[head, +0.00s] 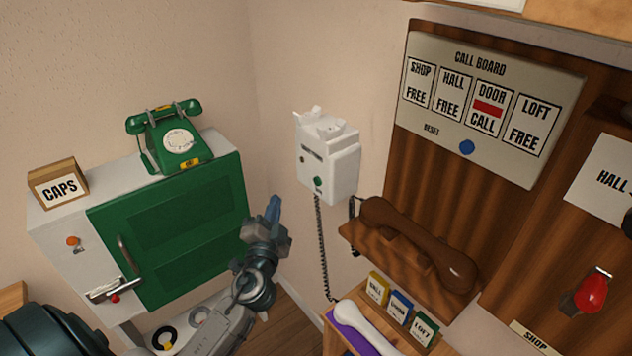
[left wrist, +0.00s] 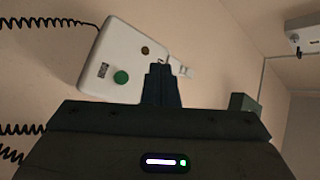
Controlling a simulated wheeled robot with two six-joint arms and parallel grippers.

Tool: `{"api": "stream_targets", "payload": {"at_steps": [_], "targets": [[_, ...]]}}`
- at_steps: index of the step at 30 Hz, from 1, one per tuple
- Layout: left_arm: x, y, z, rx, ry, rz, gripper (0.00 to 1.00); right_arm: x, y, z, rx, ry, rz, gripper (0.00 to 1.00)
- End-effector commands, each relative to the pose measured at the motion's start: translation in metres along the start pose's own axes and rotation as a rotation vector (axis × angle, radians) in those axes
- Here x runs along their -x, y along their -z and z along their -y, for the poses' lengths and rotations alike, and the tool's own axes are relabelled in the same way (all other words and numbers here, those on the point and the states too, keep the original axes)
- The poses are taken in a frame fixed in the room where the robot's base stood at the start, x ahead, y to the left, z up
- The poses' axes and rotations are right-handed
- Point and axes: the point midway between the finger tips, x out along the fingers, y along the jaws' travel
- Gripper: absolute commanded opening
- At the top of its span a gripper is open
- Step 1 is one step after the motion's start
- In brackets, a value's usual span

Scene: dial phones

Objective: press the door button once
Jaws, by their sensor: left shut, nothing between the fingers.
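A white wall phone box (head: 328,158) hangs near the room corner in the head view, its small label too small to read surely. It carries a green button (head: 318,182) and a smaller dark button (head: 303,160). In the left wrist view the box (left wrist: 112,62) shows tilted, with the green button (left wrist: 121,77) and a brown button (left wrist: 145,50). My left gripper (head: 274,206) is shut and empty, pointing up, left of and below the box in the head view. Its fingers (left wrist: 159,78) overlap the box's edge in the wrist view; contact cannot be told. My right gripper is out of view.
The call board (head: 480,160) shows DOOR on CALL with a red flag; the other panels read FREE. A green phone (head: 172,140) stands on a cabinet at left. A brown handset (head: 415,242) rests right of the box. A white handset (head: 368,330) lies on purple below.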

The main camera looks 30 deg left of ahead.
Motion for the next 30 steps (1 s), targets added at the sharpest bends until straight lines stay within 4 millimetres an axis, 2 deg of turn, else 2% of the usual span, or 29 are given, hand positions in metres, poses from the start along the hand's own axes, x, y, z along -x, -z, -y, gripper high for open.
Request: {"api": "stream_targets", "payload": {"at_steps": [5,15,18,30], "targets": [[-0.01,0.007,-0.005,0.003,0.0,0.002,0.0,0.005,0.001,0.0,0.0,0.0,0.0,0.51],[-0.043,0.032,-0.03,0.003,-0.001,0.001,0.0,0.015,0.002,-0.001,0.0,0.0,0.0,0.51],[-0.05,0.036,-0.038,0.003,0.0,0.0,0.0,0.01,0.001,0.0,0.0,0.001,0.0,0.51],[-0.061,0.044,-0.045,0.0,-0.001,0.0,0.0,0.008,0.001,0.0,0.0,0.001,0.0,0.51]]}}
